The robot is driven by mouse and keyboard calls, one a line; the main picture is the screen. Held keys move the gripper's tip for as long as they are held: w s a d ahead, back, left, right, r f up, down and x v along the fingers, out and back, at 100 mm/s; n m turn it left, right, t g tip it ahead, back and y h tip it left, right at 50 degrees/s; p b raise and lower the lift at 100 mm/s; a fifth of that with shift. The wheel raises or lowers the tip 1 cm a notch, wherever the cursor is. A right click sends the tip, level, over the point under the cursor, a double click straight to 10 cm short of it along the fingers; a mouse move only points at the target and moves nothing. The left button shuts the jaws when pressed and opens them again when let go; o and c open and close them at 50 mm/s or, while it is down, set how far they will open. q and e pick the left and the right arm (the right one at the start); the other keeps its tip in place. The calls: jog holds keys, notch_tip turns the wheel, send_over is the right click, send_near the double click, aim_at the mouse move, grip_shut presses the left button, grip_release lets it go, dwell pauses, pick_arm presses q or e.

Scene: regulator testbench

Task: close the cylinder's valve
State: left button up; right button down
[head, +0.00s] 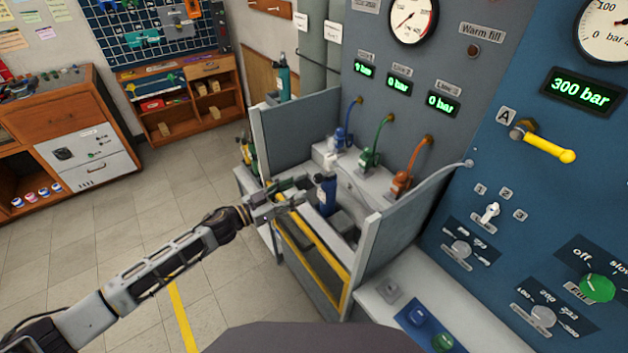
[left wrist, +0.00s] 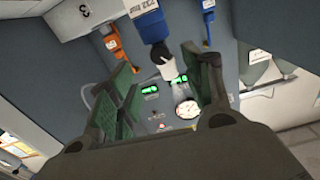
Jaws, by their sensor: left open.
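Nothing is held. My right gripper is out of view.
Blue, green and orange hose fittings (head: 399,184) line the back of the bay. Grey side walls (head: 385,237) bound it. The blue panel (head: 480,130) at right carries a yellow lever (head: 549,146) and a 300 bar display (head: 583,91). The floor at left is clear.

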aim_at(315, 180)
pick_arm(q)
jog(key=shift+p+x, duration=0.3)
jog(key=shift+x, duration=3.8)
jog(key=c, duration=1)
